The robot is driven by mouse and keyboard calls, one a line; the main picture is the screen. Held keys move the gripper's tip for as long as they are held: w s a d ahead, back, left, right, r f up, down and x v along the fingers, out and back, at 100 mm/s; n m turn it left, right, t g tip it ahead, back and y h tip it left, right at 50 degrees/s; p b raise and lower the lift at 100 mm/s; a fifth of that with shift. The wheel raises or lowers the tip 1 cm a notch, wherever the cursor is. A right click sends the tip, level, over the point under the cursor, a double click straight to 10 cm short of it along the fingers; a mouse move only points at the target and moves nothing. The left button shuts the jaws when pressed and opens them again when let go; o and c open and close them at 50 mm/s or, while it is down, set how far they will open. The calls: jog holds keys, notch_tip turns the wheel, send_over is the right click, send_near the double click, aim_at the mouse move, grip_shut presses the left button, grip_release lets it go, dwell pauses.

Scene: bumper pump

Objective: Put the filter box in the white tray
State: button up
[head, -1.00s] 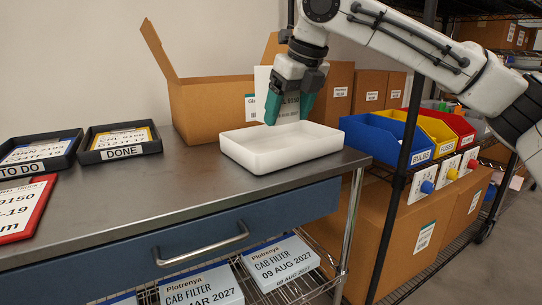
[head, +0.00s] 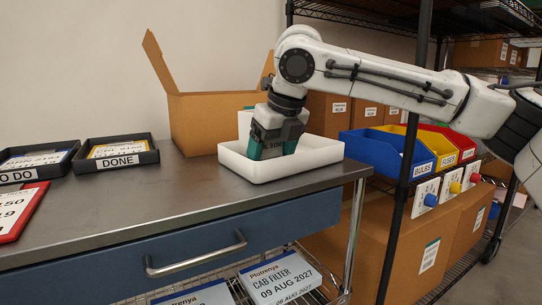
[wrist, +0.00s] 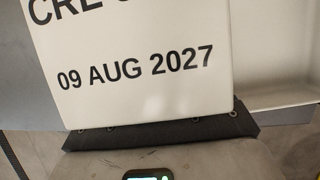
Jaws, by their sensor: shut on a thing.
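The white filter box (wrist: 140,60) fills much of the wrist view, its face reading "09 AUG 2027" under a partly cut-off line. My gripper (head: 272,150) is shut on it and points down inside the white tray (head: 312,161). In the head view the gripper hides most of the box, and I cannot tell whether its lower edge touches the tray floor. The tray sits at the right end of the grey worktop.
A DONE tray (head: 118,153) and a TO DO tray (head: 38,160) lie left. An open cardboard box (head: 205,120) stands behind. Blue (head: 385,150), yellow and red bins stand right. Other cab filter boxes (head: 283,277) lie on the lower shelf. The worktop's middle is clear.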

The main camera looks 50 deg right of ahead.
jog(key=o, duration=1.1)
jog(key=shift+f, duration=0.1)
jog(key=shift+r, duration=0.45)
jog(key=p+v, duration=0.4)
jog(key=v, duration=0.7)
jog(key=shift+s+r+p, duration=0.1)
jog(key=shift+r+p, duration=0.05)
jog(key=shift+p, duration=0.25)
